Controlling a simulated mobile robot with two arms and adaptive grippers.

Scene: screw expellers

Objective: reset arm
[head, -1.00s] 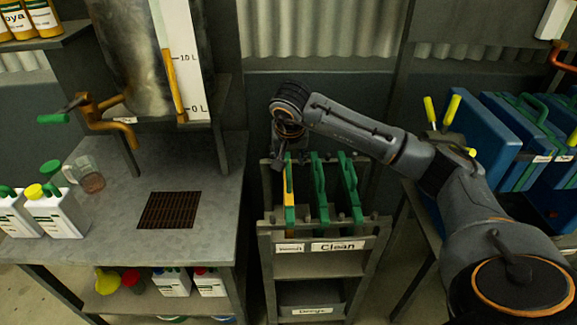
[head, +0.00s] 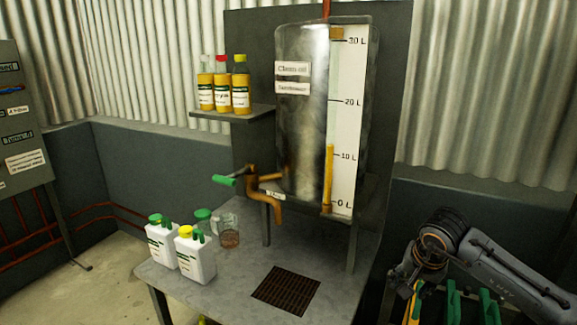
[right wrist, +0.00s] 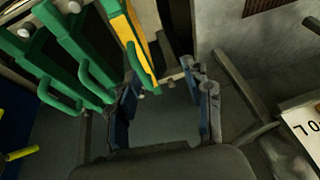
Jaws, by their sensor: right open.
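My right arm reaches in from the lower right of the head view, its wrist over the rack of green-handled plates (head: 488,308). My right gripper (head: 402,277) is small and dark there. In the right wrist view the right gripper (right wrist: 165,85) is open, with a finger on each side and nothing between them. The plates' green handles (right wrist: 70,55) and a yellow plate (right wrist: 146,58) are just beyond and to the left of the fingers. Whether the left finger touches the yellow plate is unclear. My left gripper is not in view.
A metal table (head: 215,295) holds white jugs (head: 195,262), a glass mug (head: 229,238) and a dark grate (head: 286,290). A tank (head: 301,120) with a level gauge and a tap (head: 265,190) stands behind. Bottles (head: 222,88) sit on a shelf. The floor at left is clear.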

